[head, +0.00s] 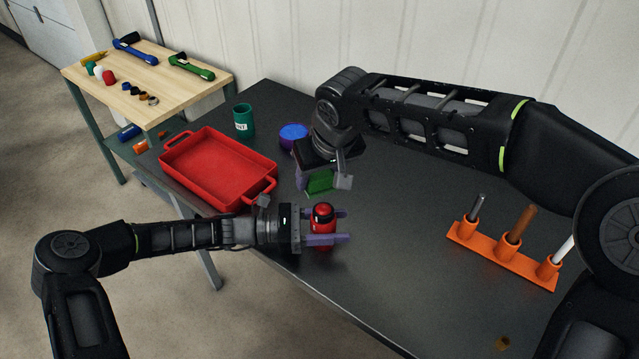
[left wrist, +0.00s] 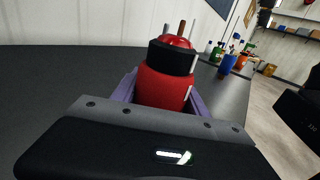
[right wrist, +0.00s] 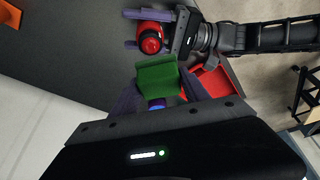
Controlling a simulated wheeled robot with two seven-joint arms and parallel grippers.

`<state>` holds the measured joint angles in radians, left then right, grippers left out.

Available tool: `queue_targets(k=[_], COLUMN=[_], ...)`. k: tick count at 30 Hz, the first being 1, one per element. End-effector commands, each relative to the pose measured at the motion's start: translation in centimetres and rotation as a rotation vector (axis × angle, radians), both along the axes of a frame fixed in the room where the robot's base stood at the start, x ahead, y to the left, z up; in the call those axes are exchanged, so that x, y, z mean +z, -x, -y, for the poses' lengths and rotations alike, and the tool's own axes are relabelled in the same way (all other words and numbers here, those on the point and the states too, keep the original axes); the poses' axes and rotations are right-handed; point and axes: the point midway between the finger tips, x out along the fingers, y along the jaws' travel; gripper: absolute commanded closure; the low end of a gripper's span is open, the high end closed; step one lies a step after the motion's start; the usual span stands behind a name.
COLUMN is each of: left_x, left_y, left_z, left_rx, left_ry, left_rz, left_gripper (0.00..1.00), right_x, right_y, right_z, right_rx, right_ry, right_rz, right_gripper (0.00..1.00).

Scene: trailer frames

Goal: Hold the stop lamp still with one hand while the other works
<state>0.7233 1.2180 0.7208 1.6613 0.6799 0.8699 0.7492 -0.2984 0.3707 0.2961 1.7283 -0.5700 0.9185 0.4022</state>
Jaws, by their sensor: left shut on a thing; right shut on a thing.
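The stop lamp (head: 323,213), a red cylinder with a black collar and red dome, stands upright between the purple fingers of my left gripper (head: 338,226). My left gripper is shut on it at the near edge of the dark table; the left wrist view shows its red body (left wrist: 163,88) between the fingers. My right gripper (head: 321,181) is just behind and above the lamp, pointing down and shut on a green piece (head: 320,184). In the right wrist view the green piece (right wrist: 158,76) looks angled and plate-like, apart from the lamp (right wrist: 150,42). The lamp's underside is hidden.
A red tray (head: 222,170) lies left of the grippers. A green cup (head: 243,121) and a blue bowl (head: 293,134) stand behind. An orange rack (head: 503,256) with upright rods is at right. A wooden side table (head: 190,92) holds tools. The table between lamp and rack is clear.

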Motion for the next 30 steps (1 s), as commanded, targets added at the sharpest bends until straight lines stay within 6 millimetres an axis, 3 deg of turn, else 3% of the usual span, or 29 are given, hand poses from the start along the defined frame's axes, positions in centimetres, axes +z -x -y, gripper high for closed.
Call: queue_targets(k=[9,24,25,30], left_x=[0.0,0.0,0.0,0.0], left_y=[0.0,0.0,0.0,0.0], left_z=[0.0,0.0,0.0,0.0], left_rx=[0.0,0.0,0.0,0.0], left_ry=[0.0,0.0,0.0,0.0], left_rz=[0.0,0.0,0.0,0.0], left_gripper=[0.95,0.95,0.47,0.33], right_x=[2.3,2.4,2.4,2.4], right_y=[0.0,0.0,0.0,0.0], right_z=[0.0,0.0,0.0,0.0], right_rx=[-0.001,0.0,0.0,0.0], right_ry=[-0.001,0.0,0.0,0.0], right_rz=[0.001,0.0,0.0,0.0], right_gripper=[0.84,0.84,0.84,0.84])
